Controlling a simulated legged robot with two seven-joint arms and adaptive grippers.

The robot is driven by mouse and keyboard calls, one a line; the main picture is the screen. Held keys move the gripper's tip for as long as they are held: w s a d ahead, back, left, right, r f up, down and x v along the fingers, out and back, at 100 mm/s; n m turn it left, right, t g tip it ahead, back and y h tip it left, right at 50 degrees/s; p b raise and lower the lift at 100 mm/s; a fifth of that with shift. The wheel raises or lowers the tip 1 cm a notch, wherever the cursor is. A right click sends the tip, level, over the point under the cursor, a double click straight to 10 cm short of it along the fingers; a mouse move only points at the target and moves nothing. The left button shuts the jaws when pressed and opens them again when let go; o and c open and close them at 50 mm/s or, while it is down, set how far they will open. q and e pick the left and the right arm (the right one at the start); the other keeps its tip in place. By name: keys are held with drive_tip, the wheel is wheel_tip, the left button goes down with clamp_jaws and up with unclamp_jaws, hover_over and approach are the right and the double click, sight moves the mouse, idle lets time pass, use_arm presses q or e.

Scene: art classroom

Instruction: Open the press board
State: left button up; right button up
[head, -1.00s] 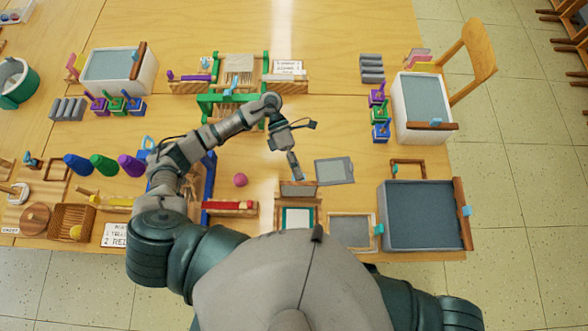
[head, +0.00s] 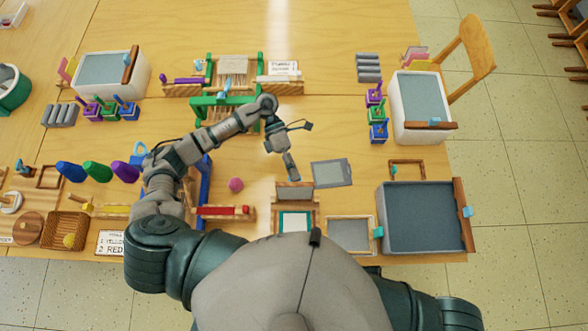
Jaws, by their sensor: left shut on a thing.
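The press board (head: 295,218) stands near the front edge of the table, just beyond my body. It has a wooden frame with a white and teal sheet on its base, and a grey-faced wooden panel (head: 294,192) at its far side that looks raised. My left gripper (head: 292,176) reaches down from the far side to the panel's upper edge. Its fingers are shut there on the panel, though the contact is small in the picture. My right gripper is not in view.
A grey screen (head: 332,173) lies right of the panel, and a wood-framed screen (head: 349,235) lies right of the base. A large grey basin (head: 421,250) stands farther right. A red ball (head: 235,184) and a wooden rack (head: 223,211) are on the left.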

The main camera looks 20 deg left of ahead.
use_arm(q)
drive_tip(key=shift+s+a, duration=0.1)
idle(0.3)
drive_tip(key=v, duration=0.7)
drive_tip(key=shift+w+a+r, duration=0.15)
drive_tip(key=shift+w, duration=0.15)
